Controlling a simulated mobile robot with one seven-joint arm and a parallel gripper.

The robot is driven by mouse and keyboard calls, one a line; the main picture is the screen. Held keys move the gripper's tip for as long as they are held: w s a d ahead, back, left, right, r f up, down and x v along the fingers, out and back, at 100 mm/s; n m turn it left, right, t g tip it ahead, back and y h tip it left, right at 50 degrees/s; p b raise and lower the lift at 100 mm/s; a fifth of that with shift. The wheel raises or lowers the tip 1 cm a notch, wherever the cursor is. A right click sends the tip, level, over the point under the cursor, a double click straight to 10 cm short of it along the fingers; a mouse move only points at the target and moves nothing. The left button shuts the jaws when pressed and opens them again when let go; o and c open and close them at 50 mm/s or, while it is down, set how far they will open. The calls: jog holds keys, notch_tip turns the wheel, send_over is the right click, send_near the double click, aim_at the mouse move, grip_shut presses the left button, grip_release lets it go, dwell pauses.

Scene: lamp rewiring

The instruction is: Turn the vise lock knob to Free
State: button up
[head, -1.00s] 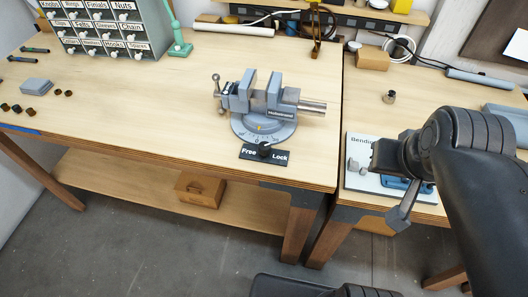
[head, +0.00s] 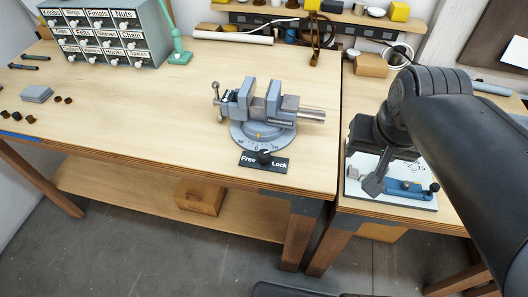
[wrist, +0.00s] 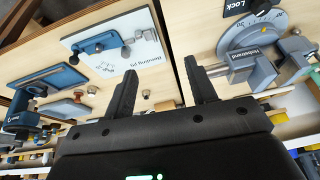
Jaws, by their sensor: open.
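The grey vise (head: 246,100) stands on a round swivel base with a degree dial (head: 240,133) near the front of the main bench. In front of it, by the bench edge, is a black plate (head: 278,163) marked Free at left and Lock at right. The dark lock knob (head: 264,156) sits between the words; which way it points is too small to tell. In the wrist view the plate's Lock end (wrist: 236,6) shows at the top right. My gripper (wrist: 160,88) is open and empty, over the right-hand bench, well right of the knob and apart from it.
A white bending-jig board (head: 425,200) with blue parts lies below my gripper. A drawer cabinet (head: 105,40) and a green stand (head: 180,57) are at the back left. The bench between vise and right-hand bench is clear.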

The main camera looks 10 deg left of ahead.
jog(key=w+a+f+g, duration=0.1)
jog(key=w+a, duration=0.2)
jog(key=a, duration=0.2)
jog(key=w+a+g, duration=0.1)
jog(key=w+a, duration=0.2)
jog(key=a, duration=0.2)
jog(key=g, duration=0.2)
send_over(264, 153)
notch_tip(264, 153, down, 4)
jog(key=shift+m, duration=0.4)
notch_tip(264, 153, down, 11)
jog(key=shift+r, duration=0.1)
jog(key=c, duration=1)
